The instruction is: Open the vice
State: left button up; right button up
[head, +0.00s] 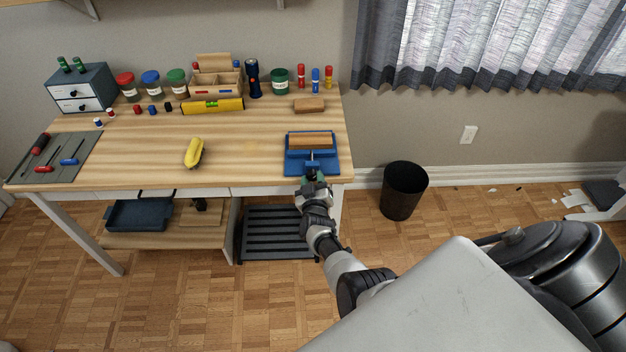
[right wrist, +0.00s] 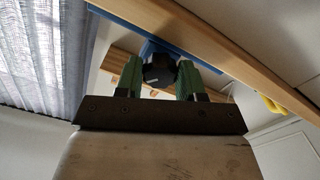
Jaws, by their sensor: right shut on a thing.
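The blue vice (head: 294,166) sits at the front right edge of the desk. A wooden block (head: 311,142) lies across it, at its jaws. My right gripper (head: 313,178) is at the vice's front, just off the desk edge. In the right wrist view, its two green-padded fingers (right wrist: 159,78) are shut on the dark handle end (right wrist: 158,68) of the vice, one finger on each side. Blue parts of the vice (right wrist: 150,48) show behind the handle. The gap between the vice jaws is too small to tell. My left gripper is not in view.
On the desk (head: 240,130), a yellow tool (head: 194,152) lies left of the vice and a wooden brush-like block (head: 309,105) behind it. Jars and a torch (head: 253,80) stand at the back. A black bin (head: 403,190) stands on the floor to the right.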

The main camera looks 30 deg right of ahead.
jog(key=n, duration=0.6)
dwell(0.6)
jog(key=o, duration=0.9)
jog(key=shift+s+r, duration=0.1)
jog(key=shift+s+a+p, duration=0.15)
jog(key=shift+s+p, duration=0.15)
jog(key=shift+p, duration=0.15)
jog(key=p+v, duration=0.5)
jog(key=v, duration=0.5)
